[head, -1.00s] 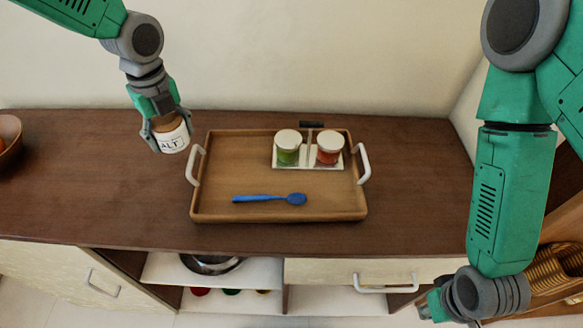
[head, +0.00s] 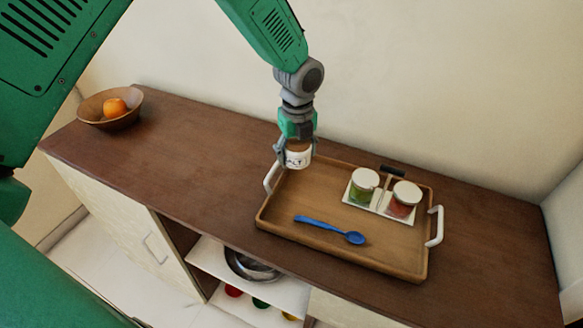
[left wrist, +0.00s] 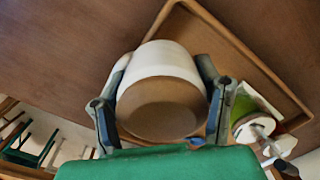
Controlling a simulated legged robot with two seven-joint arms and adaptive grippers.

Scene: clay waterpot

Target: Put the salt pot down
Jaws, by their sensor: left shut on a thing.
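The salt pot (head: 298,156) is white with dark lettering and a brown top. My left gripper (head: 296,150) is shut on it, with a finger on each side, at the left back corner of the wooden tray (head: 345,257). In the left wrist view the pot (left wrist: 165,75) fills the space between the fingers of the gripper (left wrist: 160,105), its brown top toward the camera. The tray rim (left wrist: 245,45) shows beyond it. Whether the pot's base touches anything is hidden. My right gripper is not in view.
On the tray stand a green jar (head: 363,187) and a red jar (head: 403,200) in a white holder (head: 378,209), and a blue spoon (head: 330,229) lies in front. A bowl with an orange (head: 115,107) stands at the far left. The counter (head: 190,155) between is clear.

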